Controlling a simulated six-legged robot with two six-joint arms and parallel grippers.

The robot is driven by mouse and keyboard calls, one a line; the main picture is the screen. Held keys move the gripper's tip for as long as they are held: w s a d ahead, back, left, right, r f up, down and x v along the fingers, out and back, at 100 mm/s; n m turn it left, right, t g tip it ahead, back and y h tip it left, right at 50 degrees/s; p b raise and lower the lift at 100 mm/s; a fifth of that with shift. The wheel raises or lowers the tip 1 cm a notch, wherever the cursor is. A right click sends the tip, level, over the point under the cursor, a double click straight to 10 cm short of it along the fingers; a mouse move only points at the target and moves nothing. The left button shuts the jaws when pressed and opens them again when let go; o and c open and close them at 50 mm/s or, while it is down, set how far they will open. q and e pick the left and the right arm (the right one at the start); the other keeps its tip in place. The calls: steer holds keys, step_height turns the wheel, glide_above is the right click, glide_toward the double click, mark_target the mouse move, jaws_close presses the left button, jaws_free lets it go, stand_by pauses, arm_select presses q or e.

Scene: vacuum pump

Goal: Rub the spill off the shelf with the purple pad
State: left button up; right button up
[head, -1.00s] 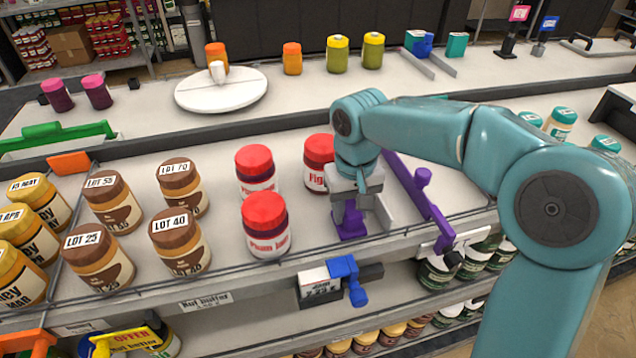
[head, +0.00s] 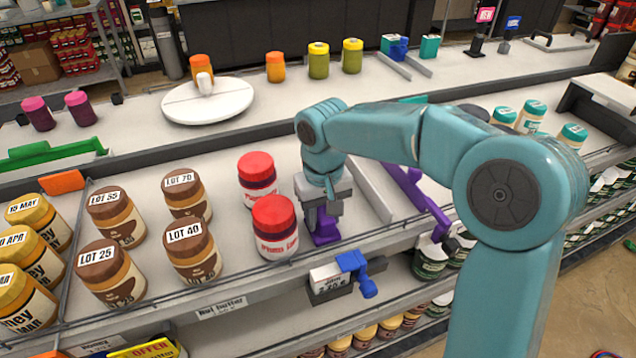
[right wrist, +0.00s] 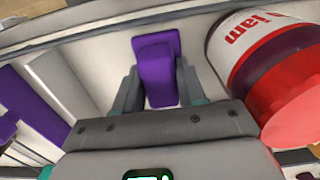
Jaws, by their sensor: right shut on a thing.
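The purple pad (head: 325,237) is in my right gripper (head: 322,207), low at the shelf surface (head: 232,228), just right of the front red-lidded jam jar (head: 274,228). The gripper is shut on the pad's purple grip. In the right wrist view the pad (right wrist: 157,60) stands between the fingers, with a jam jar (right wrist: 262,62) close to its right. I cannot tell whether the pad presses on the shelf. I see no spill; the arm, gripper and pad cover part of the shelf. My left gripper is not in view.
Another red-lidded jar (head: 257,175) stands behind the front one. Brown-lidded jars (head: 191,250) fill the left. A purple-railed divider (head: 420,190) lies to the right. A blue clip with a price tag (head: 353,266) sits on the front edge.

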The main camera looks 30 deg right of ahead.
steer(key=shift+d+r, duration=0.25)
steer(key=shift+r, duration=0.9)
steer(key=shift+s+d+r+p, duration=0.1)
steer(key=shift+d+r+p, duration=0.1)
steer(key=shift+p, duration=0.25)
steer(key=shift+r, duration=0.3)
steer(key=shift+a+r+p, duration=0.2)
steer(key=shift+r+p, duration=0.55)
steer(key=shift+p, duration=0.2)
steer(key=shift+d+r+p, duration=0.2)
steer(key=shift+r+p, duration=0.75)
steer(key=shift+r, duration=0.15)
steer(key=shift+r+p, duration=0.3)
steer(key=shift+r, duration=0.05)
steer(key=shift+a+r, duration=0.15)
steer(key=shift+a, duration=0.05)
steer(key=shift+d, duration=0.15)
